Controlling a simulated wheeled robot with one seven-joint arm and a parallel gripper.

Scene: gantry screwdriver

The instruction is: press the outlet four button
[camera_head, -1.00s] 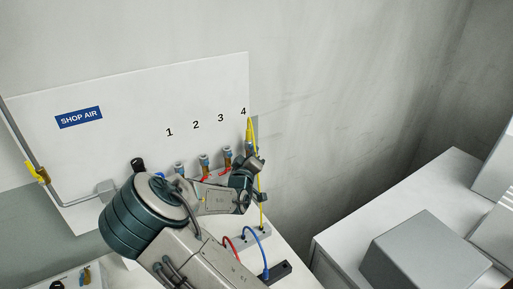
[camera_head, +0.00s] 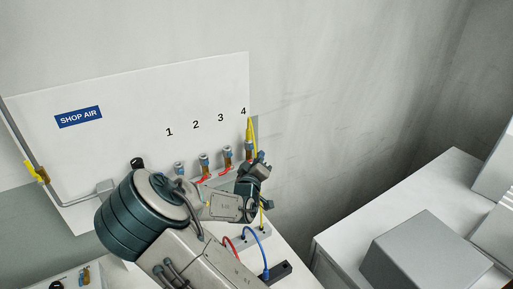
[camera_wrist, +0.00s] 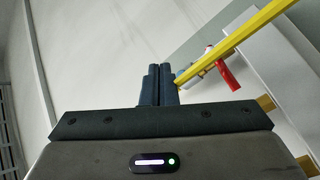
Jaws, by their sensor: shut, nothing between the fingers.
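Outlet four is the rightmost fitting (camera_head: 249,136) under the number 4 on the white shop air panel (camera_head: 110,145). A yellow hose (camera_head: 255,128) is plugged into it. No separate button can be made out there; my gripper covers the lower part. My gripper (camera_head: 262,160) is just below and right of the fitting. In the wrist view my gripper (camera_wrist: 159,72) has its dark fingers together and empty. The yellow hose (camera_wrist: 235,37) runs close by the right finger there, and a red lever (camera_wrist: 228,76) is right of the fingertips. Contact cannot be told.
Outlets one (camera_head: 179,168), two (camera_head: 204,160) and three (camera_head: 227,152) stand left of my gripper. Below it, a grey block (camera_head: 258,233) takes the yellow hose, beside red and blue hoses (camera_head: 255,240). A grey box (camera_head: 421,250) is at right.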

